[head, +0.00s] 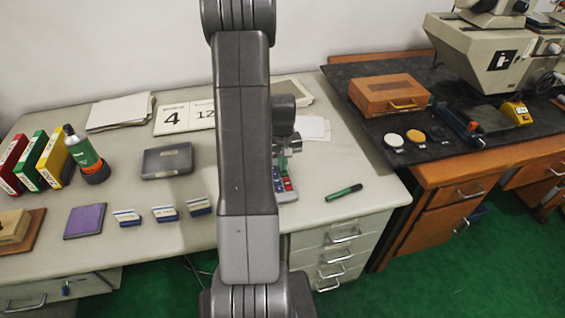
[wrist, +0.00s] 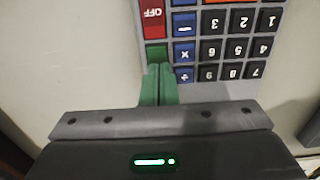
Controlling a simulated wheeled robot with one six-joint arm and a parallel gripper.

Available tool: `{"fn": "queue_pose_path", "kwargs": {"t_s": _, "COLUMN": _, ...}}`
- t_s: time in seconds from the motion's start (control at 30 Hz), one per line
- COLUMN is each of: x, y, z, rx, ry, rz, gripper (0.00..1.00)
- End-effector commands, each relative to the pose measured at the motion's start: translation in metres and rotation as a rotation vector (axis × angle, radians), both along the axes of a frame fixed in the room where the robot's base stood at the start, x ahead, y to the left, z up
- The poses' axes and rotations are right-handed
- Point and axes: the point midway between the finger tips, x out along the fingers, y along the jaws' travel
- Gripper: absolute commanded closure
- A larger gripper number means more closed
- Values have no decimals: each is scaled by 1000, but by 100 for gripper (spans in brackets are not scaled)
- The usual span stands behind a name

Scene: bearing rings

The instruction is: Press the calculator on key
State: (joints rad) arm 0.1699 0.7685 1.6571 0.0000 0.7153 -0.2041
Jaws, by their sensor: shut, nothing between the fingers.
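The calculator (wrist: 215,45) lies on the grey desk and appears upside down in the wrist view, with dark number keys, blue operator keys and a red OFF key (wrist: 153,16). Below the OFF key is a green key (wrist: 156,51), whose label I cannot read. My gripper (wrist: 158,68) is shut and empty. Its green fingertips are over the near edge of the green key and partly cover it. I cannot tell whether they touch it. In the head view, my arm hides most of the calculator (head: 285,185).
On the desk (head: 340,155), a green marker (head: 344,192) lies right of the calculator. A dark flat box (head: 167,161) and several small blue-white blocks stand left. A desk calendar (head: 185,117) is behind. A second bench with a wooden box (head: 390,95) stands right.

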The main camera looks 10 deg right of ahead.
Motion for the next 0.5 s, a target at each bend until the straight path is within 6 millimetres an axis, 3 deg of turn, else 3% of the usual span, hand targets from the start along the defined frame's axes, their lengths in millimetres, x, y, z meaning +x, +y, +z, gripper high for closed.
{"fn": "queue_pose_path", "kwargs": {"t_s": 0.27, "x": 0, "y": 0, "z": -1, "rx": 0, "ry": 0, "rz": 0, "gripper": 100}}
{"fn": "queue_pose_path", "kwargs": {"t_s": 0.5, "x": 0, "y": 0, "z": -17, "rx": 0, "ry": 1, "rz": 0, "gripper": 100}}
